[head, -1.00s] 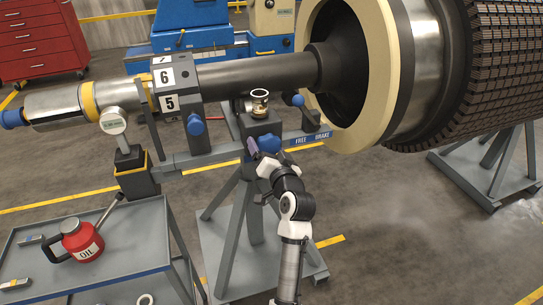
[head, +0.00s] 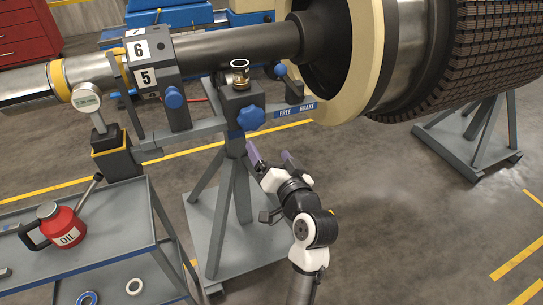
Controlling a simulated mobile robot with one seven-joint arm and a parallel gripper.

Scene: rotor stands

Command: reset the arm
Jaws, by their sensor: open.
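My gripper (head: 271,158) is in the middle of the head view, on the end of my white and black arm. Its two purple-grey fingers are apart and nothing shows between them. It is in front of the rotor stand (head: 236,190), below the blue knob (head: 250,117) and apart from it in the picture. A brass cup-like fitting (head: 240,74) stands on the block above that knob. My arm reaches up from the bottom of the view and is bent at the elbow.
The large rotor (head: 490,60) and its cream ring (head: 365,60) fill the upper right. A grey cart (head: 120,225) at lower left bears a red oil can (head: 62,226). The floor at lower right is clear.

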